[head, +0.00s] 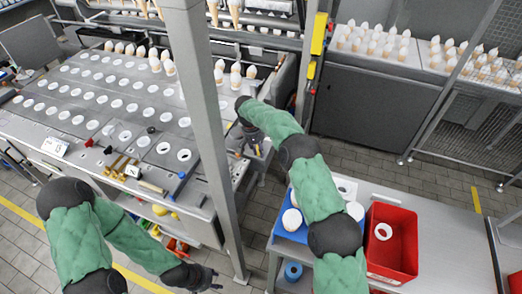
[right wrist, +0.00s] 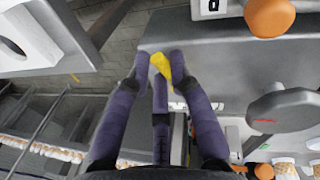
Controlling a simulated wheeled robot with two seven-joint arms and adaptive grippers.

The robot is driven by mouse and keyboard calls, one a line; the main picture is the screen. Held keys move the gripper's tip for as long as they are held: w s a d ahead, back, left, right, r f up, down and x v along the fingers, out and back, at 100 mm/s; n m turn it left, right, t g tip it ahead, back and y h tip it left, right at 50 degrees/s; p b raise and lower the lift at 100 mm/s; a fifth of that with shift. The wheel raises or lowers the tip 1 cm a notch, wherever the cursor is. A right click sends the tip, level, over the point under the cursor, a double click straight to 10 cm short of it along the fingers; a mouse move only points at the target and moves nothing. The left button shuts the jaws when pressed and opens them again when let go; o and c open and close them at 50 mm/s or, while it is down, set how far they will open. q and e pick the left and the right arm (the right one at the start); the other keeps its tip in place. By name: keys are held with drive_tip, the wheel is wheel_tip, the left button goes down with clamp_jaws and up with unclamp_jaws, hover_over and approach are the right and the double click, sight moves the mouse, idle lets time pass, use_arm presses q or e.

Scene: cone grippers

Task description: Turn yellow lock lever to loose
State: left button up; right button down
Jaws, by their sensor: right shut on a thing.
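The yellow lock lever (right wrist: 160,62) shows in the right wrist view as a small yellow piece between the purple-grey fingertips. My right gripper (right wrist: 161,68) is shut on it, and the fingers cover much of the lever. I cannot make out the lever there. My left gripper (head: 213,279) is low in the head view, over the floor in front of the machine. Its dark fingers look spread and empty.
A grey knob (right wrist: 283,112) and an orange knob (right wrist: 270,15) are right of the lever. The steel post (head: 207,110) stands between my arms. A red bin (head: 392,240) and a blue tray (head: 291,222) sit on the side table.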

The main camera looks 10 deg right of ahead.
drive_tip(key=shift+w+a+m, duration=0.1)
drive_tip(key=shift+a+m, duration=0.25)
drive_tip(key=shift+m, duration=0.65)
drive_tip(key=c, duration=1.1)
unclamp_jaws()
drive_tip(key=r, duration=0.4)
drive_tip(key=a+r, duration=0.1)
drive_tip(key=r, duration=0.3)
drive_tip(key=w+a+r, duration=0.1)
drive_tip(key=r, duration=0.2)
drive_tip(key=shift+a+r, duration=0.1)
drive_tip(key=shift+r, duration=0.3)
